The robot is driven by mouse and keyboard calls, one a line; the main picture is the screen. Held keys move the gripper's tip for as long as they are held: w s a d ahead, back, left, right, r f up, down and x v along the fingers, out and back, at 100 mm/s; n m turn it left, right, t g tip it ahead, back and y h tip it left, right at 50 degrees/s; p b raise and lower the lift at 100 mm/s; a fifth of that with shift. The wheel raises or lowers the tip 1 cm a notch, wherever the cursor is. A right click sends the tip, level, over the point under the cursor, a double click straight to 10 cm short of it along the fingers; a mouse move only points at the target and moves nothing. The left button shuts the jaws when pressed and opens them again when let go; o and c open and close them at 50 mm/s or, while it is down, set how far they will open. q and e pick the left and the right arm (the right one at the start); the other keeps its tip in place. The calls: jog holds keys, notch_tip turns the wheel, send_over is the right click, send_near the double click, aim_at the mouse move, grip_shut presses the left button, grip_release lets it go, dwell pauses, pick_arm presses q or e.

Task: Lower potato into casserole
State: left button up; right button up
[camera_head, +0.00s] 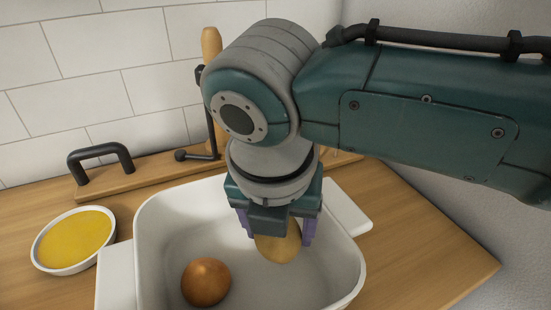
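The casserole (341,284) is a white, deep dish with flat side handles, standing on the wooden counter at bottom centre. My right gripper (278,238) comes in from the right and points down over the casserole. Its purple-padded fingers are on either side of a yellowish potato (279,249) and hold it. The potato is within the casserole's outline, towards its right side; whether it touches the bottom cannot be told. A brown round item (206,282), perhaps an onion or another potato, lies inside the casserole at the left. My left gripper is not in view.
A white bowl of yellow contents (74,240) stands left of the casserole. Behind it lies a wooden board with a black handle (100,160) and an upright wooden-handled tool (212,50). A white tiled wall closes the back. Bare counter (440,250) shows at right.

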aim_at(279, 265)
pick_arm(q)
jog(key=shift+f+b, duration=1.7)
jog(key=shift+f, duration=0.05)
pick_arm(e)
jog(key=shift+f, duration=2.3)
jog(key=o, duration=1.5)
